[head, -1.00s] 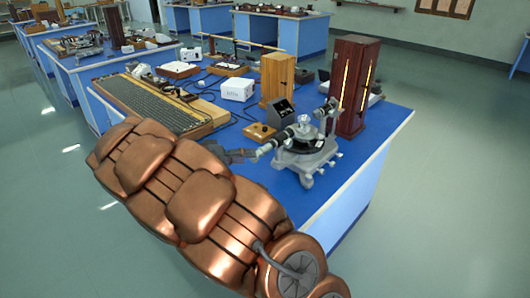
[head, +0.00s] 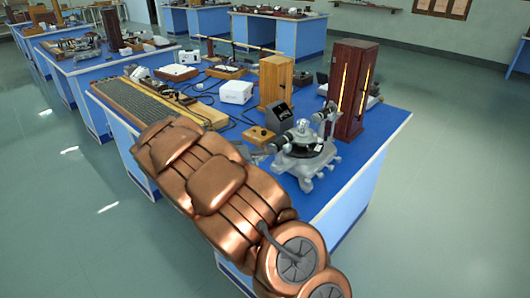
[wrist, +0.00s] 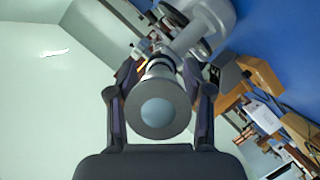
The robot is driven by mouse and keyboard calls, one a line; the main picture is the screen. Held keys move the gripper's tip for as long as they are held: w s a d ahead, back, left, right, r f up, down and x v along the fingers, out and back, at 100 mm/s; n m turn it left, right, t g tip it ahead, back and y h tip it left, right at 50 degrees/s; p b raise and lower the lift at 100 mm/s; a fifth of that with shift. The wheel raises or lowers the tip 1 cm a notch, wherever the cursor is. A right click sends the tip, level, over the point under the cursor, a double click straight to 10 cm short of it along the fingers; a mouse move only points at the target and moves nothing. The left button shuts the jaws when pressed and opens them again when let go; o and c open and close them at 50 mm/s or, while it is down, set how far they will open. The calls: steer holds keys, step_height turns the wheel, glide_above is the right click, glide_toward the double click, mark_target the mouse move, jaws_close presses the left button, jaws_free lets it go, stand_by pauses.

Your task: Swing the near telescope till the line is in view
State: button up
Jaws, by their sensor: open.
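The spectrometer (head: 303,168) stands on its grey feet near the right front corner of the blue bench. Its near telescope (head: 279,144) points out to the left, towards my gripper (head: 257,154). In the wrist view the round end of the telescope (wrist: 158,106) faces the camera, between the two fingers of my gripper (wrist: 160,76). The fingers are open, one on each side of the tube. I cannot tell whether either finger touches it. My arm hides part of the bench's front edge in the head view.
A dark red cabinet (head: 352,88) with glowing slits stands behind the spectrometer. A wooden case (head: 276,82), a dark meter (head: 279,116) and a small wooden box (head: 258,136) stand close by. A long ribbed board (head: 135,103) lies at left. Floor right of the bench is clear.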

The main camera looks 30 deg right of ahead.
jaws_close()
stand_by(0.5)
